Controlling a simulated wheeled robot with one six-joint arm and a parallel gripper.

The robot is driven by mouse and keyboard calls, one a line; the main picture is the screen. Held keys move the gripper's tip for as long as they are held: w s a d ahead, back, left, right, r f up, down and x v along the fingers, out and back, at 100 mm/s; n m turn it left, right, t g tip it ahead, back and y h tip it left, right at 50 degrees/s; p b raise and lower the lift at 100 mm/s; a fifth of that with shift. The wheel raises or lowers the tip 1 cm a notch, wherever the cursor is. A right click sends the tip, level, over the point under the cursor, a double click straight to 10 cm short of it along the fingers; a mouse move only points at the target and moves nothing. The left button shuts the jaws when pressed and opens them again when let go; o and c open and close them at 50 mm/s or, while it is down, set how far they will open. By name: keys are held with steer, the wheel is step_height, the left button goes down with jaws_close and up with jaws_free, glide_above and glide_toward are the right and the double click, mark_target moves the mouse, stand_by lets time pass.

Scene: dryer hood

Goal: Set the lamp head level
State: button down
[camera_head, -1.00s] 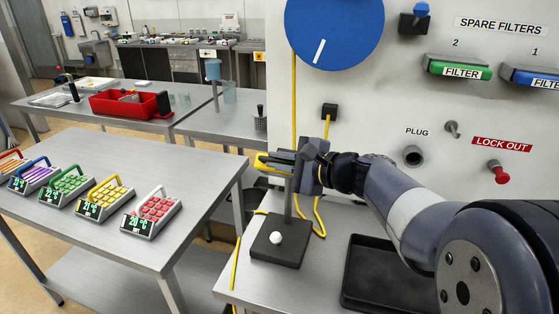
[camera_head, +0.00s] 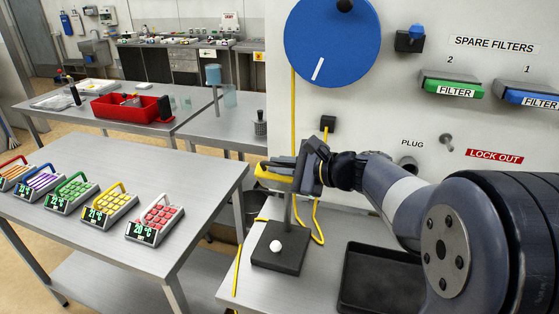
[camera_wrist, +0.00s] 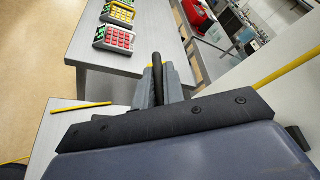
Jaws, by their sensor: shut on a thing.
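The lamp stand has a flat black base (camera_head: 279,258) with a white knob (camera_head: 275,246) and an upright grey post (camera_head: 288,211). At the top of the post is a yellow part (camera_head: 270,175), which looks like the lamp head and is mostly covered by my gripper. It sits close to level, with a slight slope. My gripper (camera_head: 280,166) is shut on it at the top of the post. In the wrist view, a dark rod (camera_wrist: 158,68) lies between the grey fingers of my gripper (camera_wrist: 160,88), with yellow edges beside them. The lamp head's underside is hidden.
A black tray (camera_head: 375,275) lies right of the base. A yellow cable (camera_head: 316,215) hangs behind the post from the wall panel, which carries a blue dial (camera_head: 333,40) and filter holders. A table at left holds several keypad devices (camera_head: 155,222). The bench front is clear.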

steer(key=shift+w+d+r+p, duration=0.15)
steer(key=shift+w+r+p, duration=0.15)
steer(key=shift+r, duration=0.35)
steer(key=shift+w+d+r, duration=0.35)
steer(key=shift+w+r, duration=0.2)
steer(key=shift+w, duration=0.25)
steer(key=shift+w+d+r, duration=0.3)
steer(key=shift+w+r, duration=0.2)
steer(key=shift+w, duration=0.3)
steer(key=c, duration=1.5)
jaws_free()
steer(key=shift+w, duration=0.1)
steer(key=shift+d, duration=0.1)
steer(key=b+v, duration=0.2)
steer(key=v, duration=0.8)
steer(key=shift+s+d, duration=0.2)
steer(key=shift+d, duration=0.1)
steer(key=shift+r, duration=0.1)
